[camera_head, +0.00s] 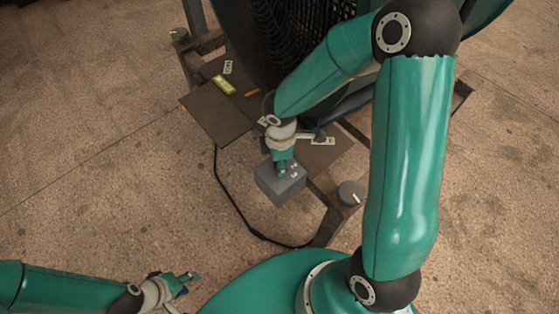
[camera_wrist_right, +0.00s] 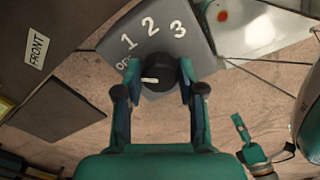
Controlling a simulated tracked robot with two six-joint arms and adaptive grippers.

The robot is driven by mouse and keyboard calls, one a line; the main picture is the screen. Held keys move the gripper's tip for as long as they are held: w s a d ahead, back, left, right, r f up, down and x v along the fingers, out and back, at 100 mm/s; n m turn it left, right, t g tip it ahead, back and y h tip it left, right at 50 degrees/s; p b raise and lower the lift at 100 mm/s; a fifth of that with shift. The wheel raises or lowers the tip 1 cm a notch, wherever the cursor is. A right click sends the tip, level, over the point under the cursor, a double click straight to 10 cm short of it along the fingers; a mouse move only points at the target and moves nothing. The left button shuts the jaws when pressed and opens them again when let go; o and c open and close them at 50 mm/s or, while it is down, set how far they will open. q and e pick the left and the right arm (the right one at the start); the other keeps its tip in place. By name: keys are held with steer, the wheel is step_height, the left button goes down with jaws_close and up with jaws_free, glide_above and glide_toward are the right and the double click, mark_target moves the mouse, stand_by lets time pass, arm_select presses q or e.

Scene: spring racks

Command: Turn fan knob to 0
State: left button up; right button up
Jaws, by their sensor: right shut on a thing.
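The fan knob (camera_wrist_right: 160,77) is dark and round, on a grey control box (camera_wrist_right: 200,45) marked OFF, 1, 2 and 3. Its white pointer mark faces left, a little below OFF; I see no 0. My right gripper (camera_wrist_right: 158,70) is shut on the knob, one finger on each side. In the head view the control box (camera_head: 268,185) sits under my right gripper (camera_head: 283,168), which hides the knob. My left gripper (camera_head: 182,285) is open and empty at the lower left, away from the box.
The large fan (camera_head: 290,35) stands behind the box on a dark frame with flat plates (camera_head: 215,112). A grey round foot (camera_head: 350,193) stands right of the box. A black cable (camera_head: 235,207) runs along the floor. The floor at left is clear.

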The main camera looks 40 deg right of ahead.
steer(key=shift+w+r+n, duration=0.1)
steer(key=shift+w+n, duration=0.05)
steer(key=shift+n, duration=0.75)
steer(key=shift+a+p, duration=0.1)
steer(key=shift+p, duration=0.2)
steer(key=o, duration=1.1)
steer(key=shift+o, duration=0.2)
step_height(320, 180, up, 12)
